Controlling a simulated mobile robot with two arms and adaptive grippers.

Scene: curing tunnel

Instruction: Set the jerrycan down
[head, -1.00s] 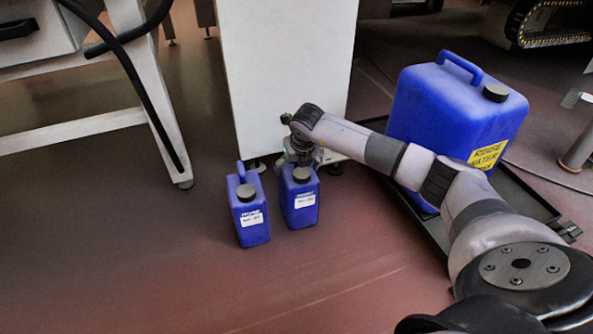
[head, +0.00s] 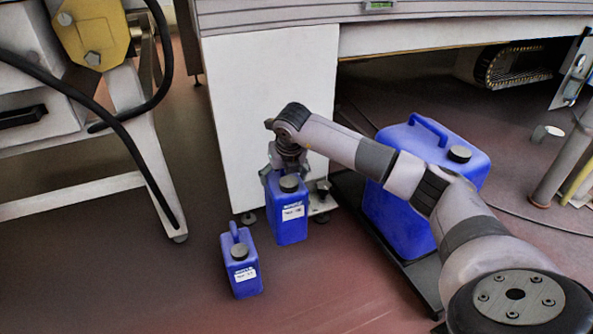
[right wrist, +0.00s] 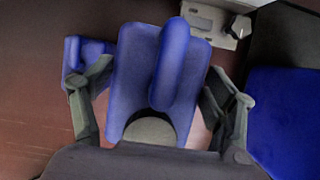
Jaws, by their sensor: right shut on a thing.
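A small blue jerrycan (head: 288,228) with a dark cap and white label hangs upright from my right gripper (head: 288,163), apparently clear of the floor. The right wrist view looks down on this jerrycan (right wrist: 130,85) and its handle, with the two fingers of my right gripper (right wrist: 160,75) on either side. The gripper is shut on it; the contact at the handle is partly hidden. A second small blue jerrycan (head: 240,278) stands on the floor to the left and nearer; it also shows at the left in the right wrist view (right wrist: 75,55). My left gripper is not in view.
A large blue container (head: 405,212) stands on a black tray (head: 425,277) to the right. A white machine leg panel (head: 268,110) rises just behind the held jerrycan. A white-framed stand (head: 90,200) is at left.

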